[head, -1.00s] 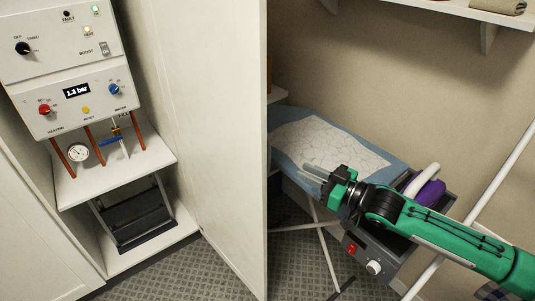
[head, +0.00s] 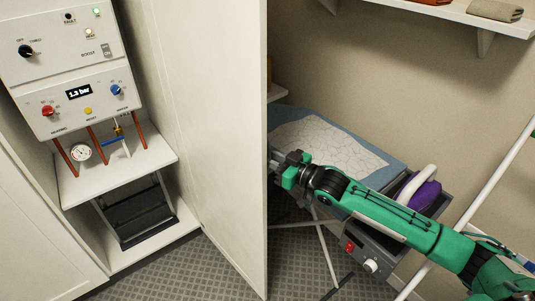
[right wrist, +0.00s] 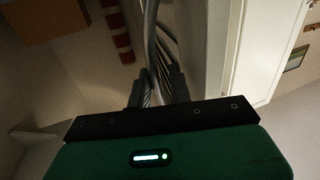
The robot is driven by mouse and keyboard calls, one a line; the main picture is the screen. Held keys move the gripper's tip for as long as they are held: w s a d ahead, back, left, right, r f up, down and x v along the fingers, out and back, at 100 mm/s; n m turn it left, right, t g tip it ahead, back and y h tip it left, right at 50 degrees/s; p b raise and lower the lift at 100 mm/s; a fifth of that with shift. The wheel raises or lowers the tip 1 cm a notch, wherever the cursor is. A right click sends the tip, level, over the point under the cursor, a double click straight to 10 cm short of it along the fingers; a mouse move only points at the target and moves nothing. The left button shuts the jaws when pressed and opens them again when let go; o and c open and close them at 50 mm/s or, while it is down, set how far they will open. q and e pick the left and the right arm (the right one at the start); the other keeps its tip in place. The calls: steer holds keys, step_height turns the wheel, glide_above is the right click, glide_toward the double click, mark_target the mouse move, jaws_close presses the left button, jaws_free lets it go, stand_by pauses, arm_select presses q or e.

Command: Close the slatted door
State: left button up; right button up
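The open cupboard door (head: 225,130) stands out from the cupboard in the head view. Its visible face is plain white; no slats show on this side. My right gripper (head: 284,168) is just right of the door's free edge, and its fingertips seem partly hidden behind that edge. In the right wrist view my right gripper's dark fingers (right wrist: 157,88) point away from the camera, with grey ribbed, shiny surfaces between them. I cannot tell whether they are apart or closed. A white panel (right wrist: 262,50) shows to their right, apart from them. My left gripper is not in view.
The cupboard holds a control panel (head: 78,70), a gauge (head: 80,152), pipes, and a folded black step (head: 140,215). A wall shelf (head: 450,12) is above.

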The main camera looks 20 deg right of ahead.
steer(key=shift+w+a, duration=0.2)
steer(key=shift+w, duration=0.1)
steer(key=shift+c, duration=0.2)
jaws_close()
steer(key=shift+a, duration=0.1)
